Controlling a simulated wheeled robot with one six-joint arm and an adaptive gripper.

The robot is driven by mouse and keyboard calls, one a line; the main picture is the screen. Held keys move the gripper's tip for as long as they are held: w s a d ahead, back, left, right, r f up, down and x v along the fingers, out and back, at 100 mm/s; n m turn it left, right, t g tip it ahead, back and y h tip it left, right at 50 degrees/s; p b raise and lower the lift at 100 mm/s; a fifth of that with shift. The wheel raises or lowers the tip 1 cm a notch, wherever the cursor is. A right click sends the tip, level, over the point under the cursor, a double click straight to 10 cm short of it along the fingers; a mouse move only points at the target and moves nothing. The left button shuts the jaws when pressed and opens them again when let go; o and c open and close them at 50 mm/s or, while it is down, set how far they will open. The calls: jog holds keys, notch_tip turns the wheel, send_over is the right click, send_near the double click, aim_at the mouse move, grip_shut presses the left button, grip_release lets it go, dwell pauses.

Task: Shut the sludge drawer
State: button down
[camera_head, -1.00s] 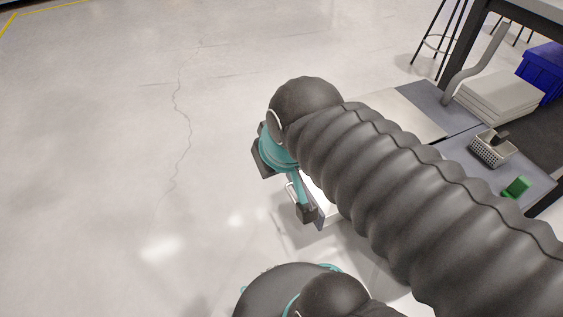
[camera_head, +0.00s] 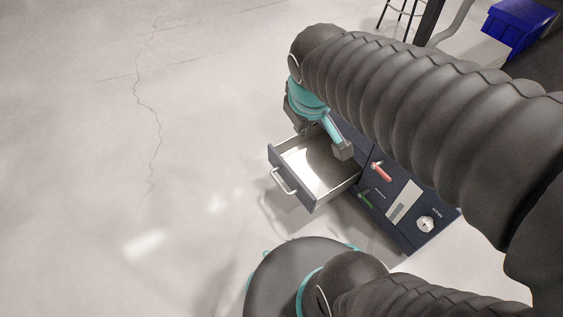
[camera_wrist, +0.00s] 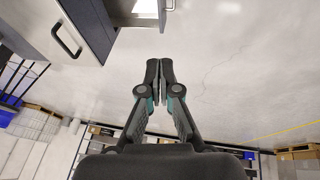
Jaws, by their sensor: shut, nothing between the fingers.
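The open drawer (camera_head: 323,166) juts out to the left from a dark blue cabinet (camera_head: 393,227) in the head view. It has a pale, empty-looking inside and a bar handle (camera_head: 284,182) on its dark front. I cannot read whether it is labelled sludge. My arm's end hangs over the drawer's back part and hides some of it. In the wrist view my gripper (camera_wrist: 160,64) is shut, with its fingertips together and nothing between them.
The cabinet face carries a red handle (camera_head: 381,171), a green handle (camera_head: 364,200) and a round pale knob (camera_head: 425,224). A blue bin (camera_head: 517,27) and stool legs stand at the back right. The floor left of the drawer is clear.

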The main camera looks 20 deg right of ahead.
jog(key=w+a+f+n+g+h+b, duration=0.1)
jog(key=w+a+f+n, duration=0.2)
jog(key=w+f+n, duration=0.6)
jog(key=w+a+f+n+g+h, duration=0.2)
jog(key=w+f+n, duration=0.3)
jog(key=f, duration=0.6)
jog(key=n+b, duration=0.3)
jog(key=n, duration=0.1)
send_near(282, 169)
jog(key=a+f, duration=0.1)
jog(key=f, duration=0.1)
jog(key=a+f, duration=0.1)
jog(key=f, duration=0.1)
jog(key=shift+s+a, duration=0.4)
jog(key=shift+w+d, duration=0.2)
jog(key=shift+d, duration=0.4)
jog(key=shift+w+d, duration=0.2)
jog(key=shift+d, duration=0.35)
jog(key=shift+w+d, duration=0.3)
jog(key=shift+d, duration=0.5)
